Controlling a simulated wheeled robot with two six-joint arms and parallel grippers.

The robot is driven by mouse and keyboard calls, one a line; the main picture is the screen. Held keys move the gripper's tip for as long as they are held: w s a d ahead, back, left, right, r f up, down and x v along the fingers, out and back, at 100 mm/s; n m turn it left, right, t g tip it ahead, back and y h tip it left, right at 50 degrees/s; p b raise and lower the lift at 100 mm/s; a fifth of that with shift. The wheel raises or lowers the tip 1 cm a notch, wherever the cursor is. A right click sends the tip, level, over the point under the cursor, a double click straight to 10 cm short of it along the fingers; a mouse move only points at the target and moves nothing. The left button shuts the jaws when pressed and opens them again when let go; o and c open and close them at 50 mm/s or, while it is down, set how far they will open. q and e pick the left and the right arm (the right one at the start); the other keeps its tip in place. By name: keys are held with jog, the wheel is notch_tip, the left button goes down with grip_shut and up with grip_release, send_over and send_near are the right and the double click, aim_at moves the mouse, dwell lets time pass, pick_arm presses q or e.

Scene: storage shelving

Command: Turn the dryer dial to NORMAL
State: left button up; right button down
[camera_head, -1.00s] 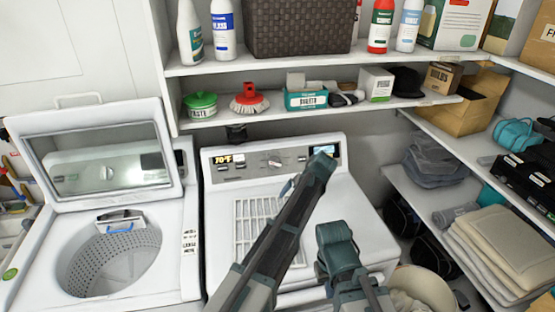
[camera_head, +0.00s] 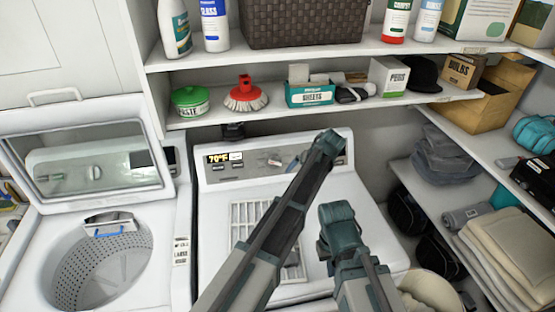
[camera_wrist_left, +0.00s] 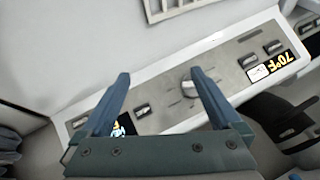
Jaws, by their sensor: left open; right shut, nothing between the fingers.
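The dryer (camera_head: 370,225) has a grey control panel across its back. Its round dial (camera_head: 275,162) stands near the panel's middle; its labels are too small to read, so its setting cannot be told. In the left wrist view the silver dial (camera_wrist_left: 193,87) shows beside one teal fingertip. My left gripper (camera_wrist_left: 162,85) is open over the panel; whether it touches the dial cannot be told. In the head view my left arm reaches over the dryer and hides the panel's right part. My right gripper (camera_head: 323,250) is shut and empty above the dryer top's front.
An open washer (camera_head: 100,265) stands left. A shelf (camera_head: 230,124) with a red brush (camera_head: 245,95) and boxes hangs above the dryer. Side shelves hold folded towels (camera_head: 510,245).

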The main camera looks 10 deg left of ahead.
aim_at(276, 162)
pick_arm(q)
jog(key=w+a, duration=0.2)
jog(key=a, duration=0.1)
jog(key=w+a, duration=0.5)
jog(key=a, duration=0.1)
jog(key=shift+w+a, duration=0.1)
jog(key=shift+w, duration=0.05)
jog(key=shift+a+f+b, duration=0.15)
jog(key=shift+f+b, duration=0.5)
jog(key=shift+f, duration=0.05)
jog(key=shift+b+x, duration=0.65)
jog(key=shift+x, duration=0.15)
jog(key=shift+a, duration=0.1)
jog(key=c, duration=1.3)
